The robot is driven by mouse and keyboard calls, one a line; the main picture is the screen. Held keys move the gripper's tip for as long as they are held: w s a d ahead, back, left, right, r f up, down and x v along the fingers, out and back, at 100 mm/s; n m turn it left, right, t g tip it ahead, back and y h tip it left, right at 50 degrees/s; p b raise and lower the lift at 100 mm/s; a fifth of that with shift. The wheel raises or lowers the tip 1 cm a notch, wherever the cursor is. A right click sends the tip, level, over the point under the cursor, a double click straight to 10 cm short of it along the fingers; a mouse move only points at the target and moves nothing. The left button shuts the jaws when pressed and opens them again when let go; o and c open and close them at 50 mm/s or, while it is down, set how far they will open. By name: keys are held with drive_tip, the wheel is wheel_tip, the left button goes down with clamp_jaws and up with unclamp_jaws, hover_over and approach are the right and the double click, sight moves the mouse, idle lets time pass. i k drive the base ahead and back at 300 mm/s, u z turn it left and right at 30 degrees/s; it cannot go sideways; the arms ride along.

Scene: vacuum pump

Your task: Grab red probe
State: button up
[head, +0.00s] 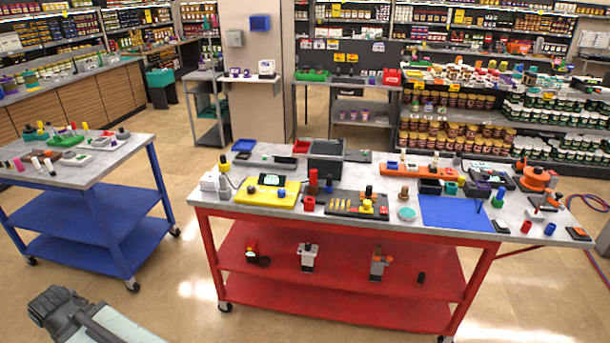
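A small upright red piece (313,182) stands on the grey top of the red cart (395,227), just right of a yellow device (268,191) with a dark screen. It may be the red probe, but it is too small to tell for sure. Other small red pieces lie on the same top, such as a red cylinder (526,227) near the right front edge. The dark end of my arm with my gripper (52,303) is at the lower left, over the floor and well apart from the cart. Its fingers are not clear, so its opening cannot be told.
A blue cart (90,220) with small parts stands at the left. The red cart's top is crowded with a black box (326,158), a blue mat (458,212) and an orange tool (535,178). Open floor (190,275) lies between the carts. Shelves line the back.

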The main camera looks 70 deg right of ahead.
sight(313, 173)
drive_tip(key=z, duration=0.45)
drive_tip(key=i, duration=1.1)
drive_tip(key=z, duration=1)
drive_tip(key=k, duration=0.75)
drive_tip(key=z, duration=0.05)
drive_tip(key=i, duration=1.55)
drive_tip(key=u, duration=0.15)
